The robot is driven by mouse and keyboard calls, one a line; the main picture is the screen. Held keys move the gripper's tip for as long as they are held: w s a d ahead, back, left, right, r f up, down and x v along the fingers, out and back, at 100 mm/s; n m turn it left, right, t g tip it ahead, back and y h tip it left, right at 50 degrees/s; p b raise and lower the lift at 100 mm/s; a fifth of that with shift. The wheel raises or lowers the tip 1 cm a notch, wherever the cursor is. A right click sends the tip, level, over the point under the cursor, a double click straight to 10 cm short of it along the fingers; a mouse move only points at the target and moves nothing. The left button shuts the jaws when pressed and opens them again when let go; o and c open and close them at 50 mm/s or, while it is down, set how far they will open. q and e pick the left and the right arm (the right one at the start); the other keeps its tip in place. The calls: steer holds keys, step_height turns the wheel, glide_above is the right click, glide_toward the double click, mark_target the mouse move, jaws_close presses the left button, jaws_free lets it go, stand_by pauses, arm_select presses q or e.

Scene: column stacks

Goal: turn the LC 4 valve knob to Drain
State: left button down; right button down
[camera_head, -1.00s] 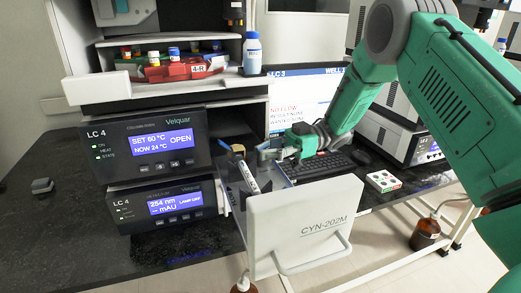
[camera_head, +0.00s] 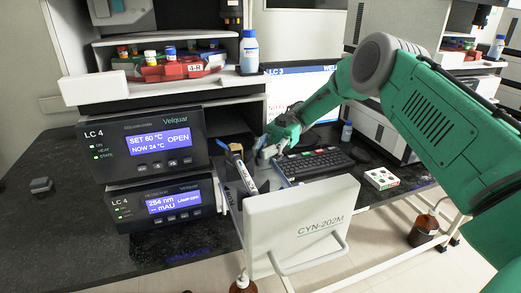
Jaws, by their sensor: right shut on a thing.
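The LC 4 stack stands at left, with an upper unit (camera_head: 150,143) reading SET 60 °C, NOW 24 °C, OPEN and a lower detector unit (camera_head: 160,204). An open drawer with a white front marked CYN-202M (camera_head: 305,228) juts out beside it. A white column (camera_head: 246,177) leans inside the drawer. My right gripper (camera_head: 263,153) is above the drawer's back part, close to the stack's right side. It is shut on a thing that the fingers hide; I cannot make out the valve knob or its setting. My left gripper is not in view.
A blue-capped bottle (camera_head: 249,52) and a red vial rack (camera_head: 178,70) stand on the shelf above. A keyboard (camera_head: 315,163) and a screen lie behind the drawer. A white box (camera_head: 382,178) sits at right. The bench at left is mostly clear.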

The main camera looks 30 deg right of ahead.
steer(key=shift+d, duration=0.1)
steer(key=c, duration=1.7)
jaws_free()
steer(key=shift+f, duration=0.1)
steer(key=shift+d, duration=0.25)
step_height(320, 180, up, 9)
steer(key=shift+f, duration=0.15)
steer(key=shift+d+r, duration=0.2)
steer(key=shift+r, duration=0.3)
steer(key=shift+a, duration=0.15)
